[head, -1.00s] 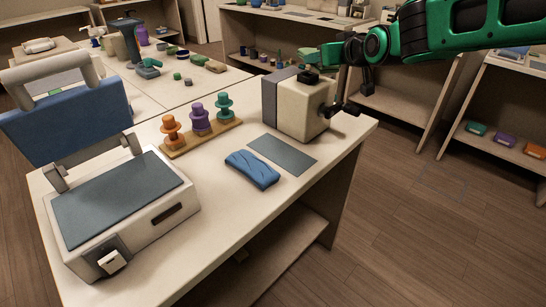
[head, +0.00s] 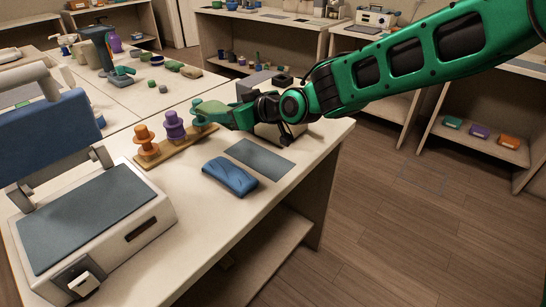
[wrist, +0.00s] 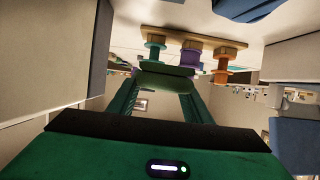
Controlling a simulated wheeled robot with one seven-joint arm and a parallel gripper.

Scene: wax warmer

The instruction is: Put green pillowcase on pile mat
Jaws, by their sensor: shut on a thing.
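My gripper (head: 222,115) is shut on the green pillowcase (wrist: 165,74), a small folded green bundle held between the fingertips in the wrist view. In the head view the bundle is at the gripper's tip, in front of the teal end of the peg rack and above the table. A flat grey mat (head: 270,160), which looks like the pile mat, lies on the table to the right of and below the gripper. It is bare. A folded blue cloth (head: 230,176) lies just left of the mat; it shows at the top of the wrist view (wrist: 245,8).
A wooden peg rack (head: 178,149) with orange (head: 146,140), purple (head: 174,126) and teal spools stands close to the gripper. A pale boxy device (head: 283,128) stands behind the mat, partly hidden by my arm. A large press (head: 130,230) fills the left.

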